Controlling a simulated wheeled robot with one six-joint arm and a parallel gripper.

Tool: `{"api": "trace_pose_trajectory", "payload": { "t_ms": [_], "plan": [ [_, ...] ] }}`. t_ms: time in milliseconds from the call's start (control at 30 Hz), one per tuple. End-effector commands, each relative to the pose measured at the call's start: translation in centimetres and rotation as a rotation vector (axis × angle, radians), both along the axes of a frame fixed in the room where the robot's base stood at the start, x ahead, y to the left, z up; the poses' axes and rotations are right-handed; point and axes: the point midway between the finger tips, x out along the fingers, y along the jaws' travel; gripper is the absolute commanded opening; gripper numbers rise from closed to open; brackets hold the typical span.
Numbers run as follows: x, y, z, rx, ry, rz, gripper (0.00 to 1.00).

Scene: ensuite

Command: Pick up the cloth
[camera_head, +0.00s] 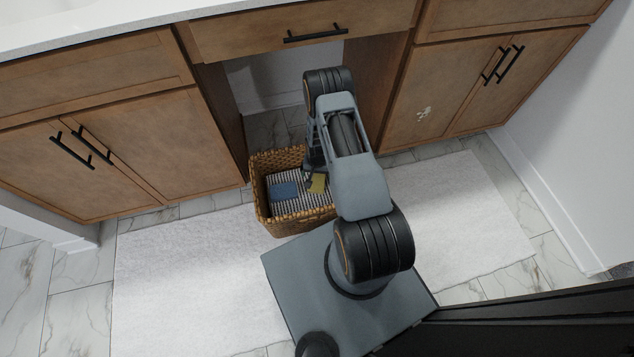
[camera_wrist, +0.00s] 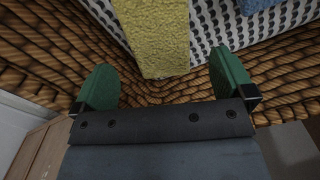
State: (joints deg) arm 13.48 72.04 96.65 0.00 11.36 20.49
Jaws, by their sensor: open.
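A yellow, rough-textured cloth-like piece (camera_head: 319,183) lies in a woven basket (camera_head: 262,207), on a black-and-white patterned fabric (camera_head: 300,201). A folded blue piece (camera_head: 284,191) lies left of it. In the wrist view the yellow piece (camera_wrist: 160,35) shows ahead of and between the green fingers of my gripper (camera_wrist: 162,63), near the basket's woven wall (camera_wrist: 55,50). The patterned fabric (camera_wrist: 215,28) lies beneath it, and a bit of the blue piece (camera_wrist: 262,5) shows at the top right. My gripper is open and empty. In the head view my arm largely hides it.
The basket stands on the floor at the opening between wooden cabinets (camera_head: 90,165) (camera_head: 470,95), under a drawer (camera_head: 300,32). A white rug (camera_head: 185,265) covers the floor in front. A white wall (camera_head: 570,130) stands at the right.

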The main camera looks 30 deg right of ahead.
Motion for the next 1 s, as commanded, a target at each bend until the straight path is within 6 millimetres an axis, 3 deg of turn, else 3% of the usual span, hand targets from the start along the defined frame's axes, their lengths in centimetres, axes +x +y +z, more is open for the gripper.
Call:
{"api": "trace_pose_trajectory", "payload": {
  "t_ms": [233,533,800,1000],
  "plan": [
    [0.0,0.0,-1.2,-0.001,-0.001,0.000,1.00],
    [-0.1,0.0,-5.1,-0.001,-0.001,0.000,1.00],
    [-0.1,0.0,-5.4,-0.001,-0.001,0.000,1.00],
    [-0.1,0.0,-5.4,-0.001,-0.001,0.000,0.82]
  ]
}}
